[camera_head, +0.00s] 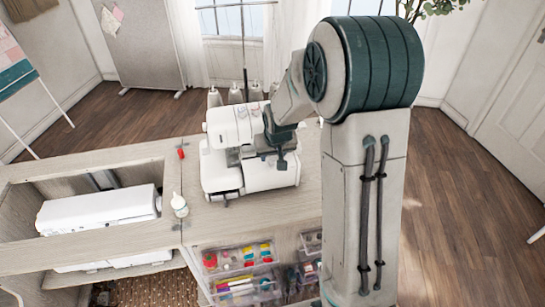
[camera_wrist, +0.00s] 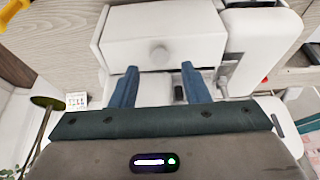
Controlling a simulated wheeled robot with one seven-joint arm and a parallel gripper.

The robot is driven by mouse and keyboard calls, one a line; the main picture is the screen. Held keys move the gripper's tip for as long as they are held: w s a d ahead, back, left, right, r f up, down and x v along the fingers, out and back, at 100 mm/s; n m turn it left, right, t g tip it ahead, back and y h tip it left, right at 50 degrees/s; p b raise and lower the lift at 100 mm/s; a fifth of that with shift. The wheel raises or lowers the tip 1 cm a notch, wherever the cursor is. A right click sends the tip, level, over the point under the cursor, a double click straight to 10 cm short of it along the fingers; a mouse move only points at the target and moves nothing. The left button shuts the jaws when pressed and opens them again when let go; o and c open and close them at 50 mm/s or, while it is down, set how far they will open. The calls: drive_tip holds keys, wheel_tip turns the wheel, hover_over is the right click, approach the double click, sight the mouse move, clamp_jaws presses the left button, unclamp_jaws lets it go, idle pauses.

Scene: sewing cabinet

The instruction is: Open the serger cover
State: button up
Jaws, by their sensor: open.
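The white serger (camera_head: 222,150) stands upright on the cabinet top. Its front cover (camera_head: 271,178) is a white panel low on its front and looks shut. In the wrist view the cover (camera_wrist: 125,42) is a broad white panel with a round knob (camera_wrist: 159,54) near its lower edge. My gripper (camera_head: 283,163) is in front of the serger in the head view. In the wrist view my gripper (camera_wrist: 159,66) is open, one blue finger to each side of the knob and a little below it. Nothing is between the fingers, and I cannot tell if they touch the cover.
A white sewing machine (camera_head: 98,210) sits in the cabinet's left opening. A small white bottle (camera_head: 179,205) and a red item (camera_head: 181,153) stand left of the serger. Thread cones (camera_head: 235,95) rise behind it. Clear drawers (camera_head: 240,275) of supplies are below the top.

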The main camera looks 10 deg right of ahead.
sight(272, 161)
drive_tip(key=shift+x, duration=1.55)
clamp_jaws()
